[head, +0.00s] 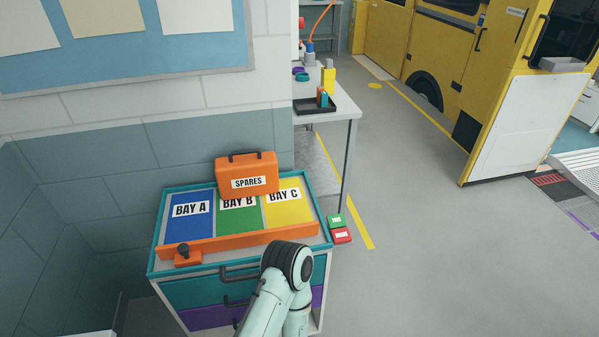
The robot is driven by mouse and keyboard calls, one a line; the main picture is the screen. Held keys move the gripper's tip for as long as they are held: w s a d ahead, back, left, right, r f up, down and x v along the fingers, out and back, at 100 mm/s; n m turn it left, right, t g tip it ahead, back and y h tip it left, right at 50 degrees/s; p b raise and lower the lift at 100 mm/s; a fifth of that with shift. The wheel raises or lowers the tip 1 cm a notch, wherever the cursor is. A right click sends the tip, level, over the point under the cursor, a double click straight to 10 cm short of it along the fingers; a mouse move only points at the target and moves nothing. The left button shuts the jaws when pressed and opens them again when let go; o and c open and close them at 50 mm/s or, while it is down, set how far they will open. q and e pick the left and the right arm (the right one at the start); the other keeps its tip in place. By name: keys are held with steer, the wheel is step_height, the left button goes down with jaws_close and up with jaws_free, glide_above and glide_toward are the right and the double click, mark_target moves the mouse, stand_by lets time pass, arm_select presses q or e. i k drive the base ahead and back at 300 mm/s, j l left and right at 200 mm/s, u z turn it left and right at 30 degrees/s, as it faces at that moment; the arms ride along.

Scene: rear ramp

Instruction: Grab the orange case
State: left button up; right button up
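The orange case (262,177) has a dark handle on top and a white label reading SPARES. It stands upright at the back of a teal-edged drawer cabinet (160,225), over the back part of the green BAY B panel and partly over its neighbours. A pale green arm of mine with a dark round joint (288,264) rises from the bottom, in front of the cabinet and well short of the case. Neither gripper shows, so I cannot see their fingers. Nothing is seen touching the case except the cabinet top.
An orange bar (240,240) runs along the cabinet top's front edge, with a black knob (184,249) at its left. Green (336,221) and red (341,236) boxes sit right of the cabinet. A wall stands behind. A workbench (343,112) is beyond; open floor lies right, before a yellow vehicle.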

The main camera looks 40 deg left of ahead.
mark_target(247, 173)
steer(key=i+l+z, duration=0.25)
steer(key=i, duration=0.2)
steer(key=i+z, duration=0.3)
steer(key=i, duration=0.2)
steer(key=i+j+u, duration=0.1)
steer(key=i+u, duration=0.7)
steer(key=i+l+u, duration=0.15)
steer(key=i+u, duration=0.25)
steer(key=i+j+u, duration=0.15)
steer(key=i+u, duration=0.25)
steer(key=i, duration=0.3)
steer(key=i+l+u, duration=0.1)
steer(key=i+u, duration=0.35)
steer(key=i, duration=0.2)
steer(key=i+u, duration=0.35)
steer(key=i+l+u, duration=0.1)
steer(key=u, duration=0.25)
steer(key=i+l+u, duration=0.3)
steer(key=u, duration=1.8)
steer(key=i+l, duration=0.05)
steer(key=i, duration=0.05)
